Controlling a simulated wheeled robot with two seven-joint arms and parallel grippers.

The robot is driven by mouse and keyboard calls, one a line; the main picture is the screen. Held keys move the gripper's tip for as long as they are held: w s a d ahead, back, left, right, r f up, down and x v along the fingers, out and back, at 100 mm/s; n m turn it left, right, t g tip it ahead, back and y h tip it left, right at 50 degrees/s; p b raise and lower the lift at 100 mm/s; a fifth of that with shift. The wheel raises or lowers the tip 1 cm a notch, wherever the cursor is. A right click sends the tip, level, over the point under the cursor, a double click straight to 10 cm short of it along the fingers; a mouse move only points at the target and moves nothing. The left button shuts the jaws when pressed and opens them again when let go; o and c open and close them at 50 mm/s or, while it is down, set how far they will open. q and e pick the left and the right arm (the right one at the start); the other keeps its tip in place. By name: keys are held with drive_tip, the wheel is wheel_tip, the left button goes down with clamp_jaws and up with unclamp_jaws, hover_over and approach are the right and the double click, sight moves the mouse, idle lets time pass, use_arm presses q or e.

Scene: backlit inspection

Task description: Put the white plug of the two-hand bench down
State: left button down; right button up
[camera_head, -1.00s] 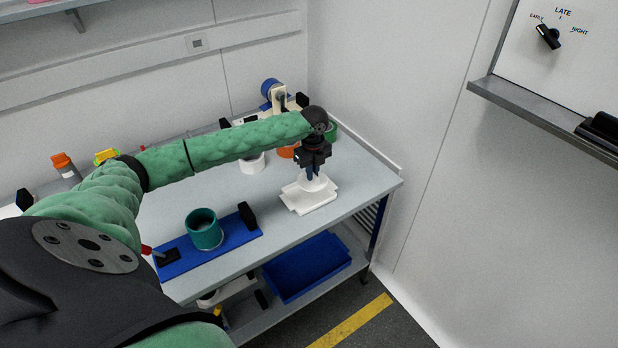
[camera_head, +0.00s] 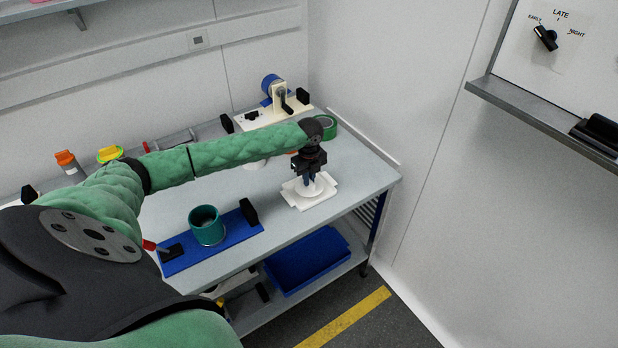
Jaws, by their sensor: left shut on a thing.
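My left gripper (camera_head: 311,180) reaches down over a white plate-shaped holder (camera_head: 321,202) near the right front of the grey bench (camera_head: 285,225). Its dark fingers are shut on the white plug (camera_head: 310,191), whose round lower part shows below the fingertips. The fingers hide its upper part. The plug sits at or just over the middle of the holder; I cannot tell whether it touches. My right gripper is not in view.
A blue board (camera_head: 185,257) with a teal cup (camera_head: 206,226) lies left of the holder. A cream fixture (camera_head: 289,113) and a green ring (camera_head: 327,127) stand behind. A blue bin (camera_head: 306,262) is on the lower shelf. A wall rises at right.

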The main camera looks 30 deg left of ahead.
use_arm(q)
drive_tip(key=shift+f, duration=0.1)
drive_tip(key=c, duration=1.5)
unclamp_jaws()
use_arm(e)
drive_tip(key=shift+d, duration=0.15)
